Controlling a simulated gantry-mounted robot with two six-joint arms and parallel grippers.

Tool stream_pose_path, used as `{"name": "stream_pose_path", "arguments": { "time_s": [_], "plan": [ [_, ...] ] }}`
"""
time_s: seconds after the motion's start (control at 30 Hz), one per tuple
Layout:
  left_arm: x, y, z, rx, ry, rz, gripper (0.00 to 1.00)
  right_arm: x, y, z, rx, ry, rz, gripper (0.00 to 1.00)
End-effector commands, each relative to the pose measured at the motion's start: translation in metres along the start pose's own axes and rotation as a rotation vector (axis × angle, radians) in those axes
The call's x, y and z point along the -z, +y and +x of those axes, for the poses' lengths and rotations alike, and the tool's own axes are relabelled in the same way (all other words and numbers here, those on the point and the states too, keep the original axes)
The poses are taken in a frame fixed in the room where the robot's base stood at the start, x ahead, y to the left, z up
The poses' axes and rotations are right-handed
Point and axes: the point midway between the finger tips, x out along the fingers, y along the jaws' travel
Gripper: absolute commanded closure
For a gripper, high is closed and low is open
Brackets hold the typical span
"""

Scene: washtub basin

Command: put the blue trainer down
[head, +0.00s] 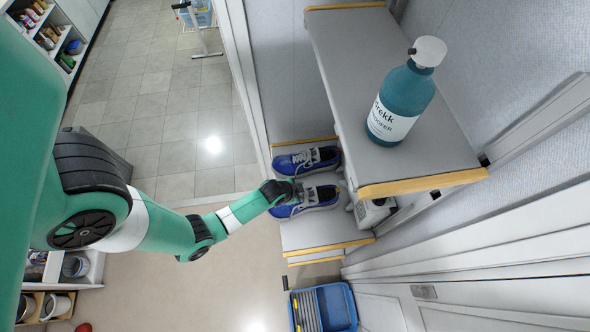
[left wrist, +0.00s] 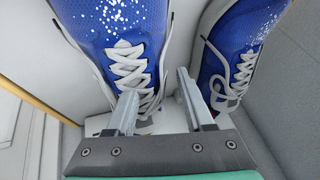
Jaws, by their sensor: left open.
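Two blue trainers with white laces and grey soles sit side by side on a grey step (head: 310,235). The nearer blue trainer (head: 318,197) lies under my left gripper (head: 294,189) in the head view. The other blue trainer (head: 300,161) lies just beyond it. In the left wrist view, one trainer (left wrist: 125,35) fills the upper middle and the second trainer (left wrist: 238,45) is at the right. My left gripper (left wrist: 157,84) is open there, its fingers apart near the first trainer's laces. Whether a finger touches the shoe is unclear. My right gripper is out of view.
A small white object (head: 373,212) is beside the trainers under that shelf. A blue tray (head: 337,306) is on the floor below. Open floor lies left.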

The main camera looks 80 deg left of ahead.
Motion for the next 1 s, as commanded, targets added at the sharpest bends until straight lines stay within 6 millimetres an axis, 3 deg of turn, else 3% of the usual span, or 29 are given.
{"name": "stream_pose_path", "arguments": {
  "time_s": [0.27,0.6,0.8,1.0],
  "plan": [
    [0.001,0.0,-0.05,0.001,0.003,0.001,0.47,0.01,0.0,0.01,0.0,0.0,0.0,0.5],
    [-0.069,0.039,-0.096,-0.002,-0.002,0.002,0.47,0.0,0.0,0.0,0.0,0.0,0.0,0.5],
    [-0.087,0.05,-0.111,-0.001,0.0,0.001,0.47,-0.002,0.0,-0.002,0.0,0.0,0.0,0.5],
    [-0.089,0.05,-0.113,0.0,0.002,0.0,0.47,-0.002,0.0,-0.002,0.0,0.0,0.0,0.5]
  ]
}}
